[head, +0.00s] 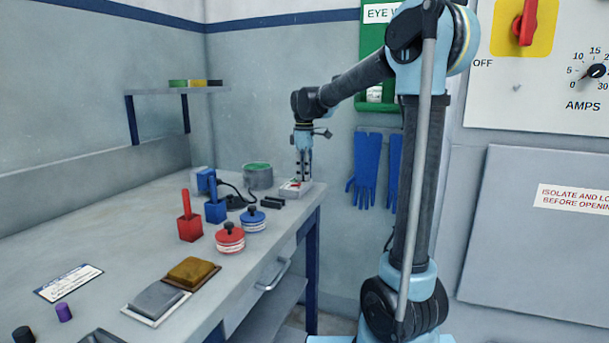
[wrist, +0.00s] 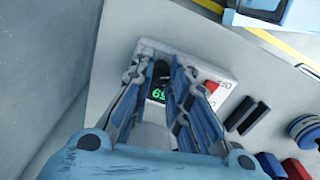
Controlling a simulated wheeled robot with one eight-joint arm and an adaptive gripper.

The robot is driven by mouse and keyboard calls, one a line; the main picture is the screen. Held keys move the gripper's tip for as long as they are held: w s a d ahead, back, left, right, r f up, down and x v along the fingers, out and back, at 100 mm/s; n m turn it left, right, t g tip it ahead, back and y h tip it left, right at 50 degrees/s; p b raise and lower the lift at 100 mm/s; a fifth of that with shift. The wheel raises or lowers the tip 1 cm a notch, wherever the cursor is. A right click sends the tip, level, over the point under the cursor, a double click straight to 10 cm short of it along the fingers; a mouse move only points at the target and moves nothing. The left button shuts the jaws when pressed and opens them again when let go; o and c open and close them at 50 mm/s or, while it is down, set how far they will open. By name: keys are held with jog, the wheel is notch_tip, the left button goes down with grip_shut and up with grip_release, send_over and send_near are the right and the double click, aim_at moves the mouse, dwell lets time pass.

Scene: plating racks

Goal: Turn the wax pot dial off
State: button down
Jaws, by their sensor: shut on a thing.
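The wax pot (head: 258,180) is a grey round pot with green contents near the back right of the bench. Beside it stands a small pale control box (head: 293,191), which also shows in the wrist view (wrist: 222,100) with a green lit display (wrist: 158,95), a red mark and printed numbers. My gripper (head: 303,179) points straight down over this box. In the wrist view my gripper (wrist: 160,68) has its fingers either side of the dark dial (wrist: 161,71) and is shut on it. The fingers hide part of the dial, so its setting cannot be read.
Two dark bars (head: 271,203) lie close to the box. Blue (head: 254,220) and red (head: 230,238) lidded tins and a red block with a handle (head: 189,222) stand nearer. Blue gloves (head: 367,170) hang on the wall beyond the bench end.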

jog(key=n, duration=0.6)
jog(key=shift+w, duration=0.15)
jog(key=n, duration=0.7)
dwell(0.3)
jog(key=c, duration=1.5)
grip_release()
jog(key=shift+r, duration=0.1)
notch_tip(320, 180, up, 12)
jog(key=shift+f, duration=0.15)
